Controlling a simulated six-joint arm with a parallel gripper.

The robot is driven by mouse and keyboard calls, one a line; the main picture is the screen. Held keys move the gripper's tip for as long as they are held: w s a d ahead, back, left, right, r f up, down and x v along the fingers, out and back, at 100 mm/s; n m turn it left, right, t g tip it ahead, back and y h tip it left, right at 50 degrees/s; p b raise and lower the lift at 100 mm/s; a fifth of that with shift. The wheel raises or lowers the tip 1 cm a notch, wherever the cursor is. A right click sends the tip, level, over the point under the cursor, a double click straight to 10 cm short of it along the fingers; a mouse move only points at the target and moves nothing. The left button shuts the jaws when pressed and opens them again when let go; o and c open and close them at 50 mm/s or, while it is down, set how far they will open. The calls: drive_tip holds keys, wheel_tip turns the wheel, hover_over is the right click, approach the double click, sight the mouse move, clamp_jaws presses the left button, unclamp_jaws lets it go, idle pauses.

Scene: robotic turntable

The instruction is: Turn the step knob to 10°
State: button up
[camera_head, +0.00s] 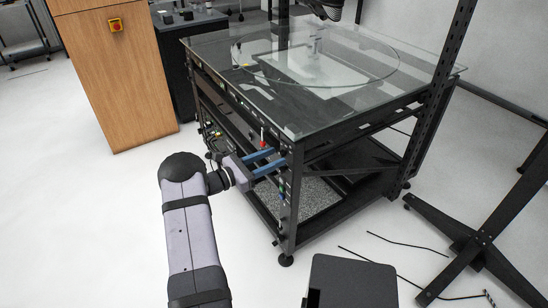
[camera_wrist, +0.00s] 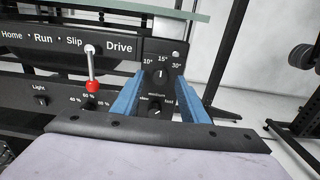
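The step knob (camera_wrist: 161,75) is a small black knob at the right end of the black control panel in the wrist view. Labels 10°, 15° and 30° run above it. Its pale pointer mark looks near upright, towards 15°. My gripper (camera_wrist: 162,84) has two blue fingers, open and apart, one to the left and one to the right of the knob. I cannot tell whether they touch it. In the head view my gripper (camera_head: 281,157) reaches the table's front corner, where the knob is too small to make out.
Below the step knob is a speed knob (camera_wrist: 157,108), between the fingers' line. A red-tipped lever (camera_wrist: 92,72) stands out left of the fingers. A light knob (camera_wrist: 41,101) is further left. The glass-topped turntable (camera_head: 215,50) overhangs the panel.

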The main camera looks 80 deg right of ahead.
drive_tip(key=shift+s+d, duration=0.35)
drive_tip(key=shift+s, duration=0.05)
clamp_jaws()
drive_tip(key=shift+n, duration=0.4)
drive_tip(key=n+p, duration=0.1)
drive_tip(key=n, duration=0.2)
drive_tip(key=shift+n, duration=0.4)
drive_tip(key=shift+n+p, duration=0.65)
drive_tip(key=shift+n, duration=1.55)
